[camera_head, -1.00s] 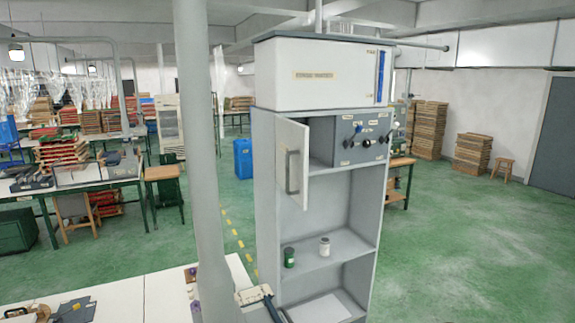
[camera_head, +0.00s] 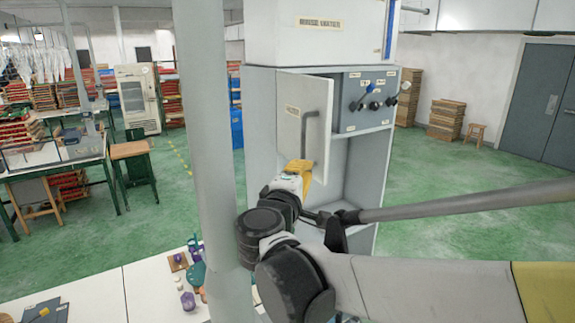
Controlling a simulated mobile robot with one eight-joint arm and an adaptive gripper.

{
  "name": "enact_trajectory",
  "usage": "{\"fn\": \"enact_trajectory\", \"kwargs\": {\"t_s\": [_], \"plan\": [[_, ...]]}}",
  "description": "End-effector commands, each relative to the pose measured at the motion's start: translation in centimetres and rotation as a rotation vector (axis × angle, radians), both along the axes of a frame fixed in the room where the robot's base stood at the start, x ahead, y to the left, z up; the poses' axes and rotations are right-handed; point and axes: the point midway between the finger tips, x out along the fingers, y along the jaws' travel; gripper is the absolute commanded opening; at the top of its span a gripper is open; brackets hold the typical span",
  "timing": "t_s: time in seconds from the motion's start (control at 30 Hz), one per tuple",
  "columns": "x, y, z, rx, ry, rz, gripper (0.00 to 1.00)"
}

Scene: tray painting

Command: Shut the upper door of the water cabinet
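The tall grey water cabinet (camera_head: 262,150) stands at the middle of the view. Its upper door (camera_head: 290,95) is a pale panel hinged on the left, standing partly open, with a vertical grey handle (camera_head: 308,132) near its free edge. Behind it is the upper compartment, mostly hidden by the door. My arm reaches in from the right. My gripper (camera_head: 302,172), with a yellow part at its end, is just below the door's lower edge and the handle. I cannot tell whether it touches the door. Its fingers are not clearly seen.
A control panel (camera_head: 367,100) with several knobs is right of the door. A grey post (camera_head: 207,150) stands close on the left. A white table (camera_head: 150,285) with small items lies at lower left. Green floor (camera_head: 440,225) is free to the right.

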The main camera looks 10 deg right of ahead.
Motion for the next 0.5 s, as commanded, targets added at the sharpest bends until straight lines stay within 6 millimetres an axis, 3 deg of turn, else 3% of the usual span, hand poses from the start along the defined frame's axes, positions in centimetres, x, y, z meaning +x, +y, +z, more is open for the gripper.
{"fn": "enact_trajectory", "kwargs": {"t_s": [0.3,0.5], "plan": [[5.0,-2.9,0.1,0.003,0.001,-0.006,0.0],[7.2,-4.1,0.1,0.003,0.002,-0.004,0.0]]}}
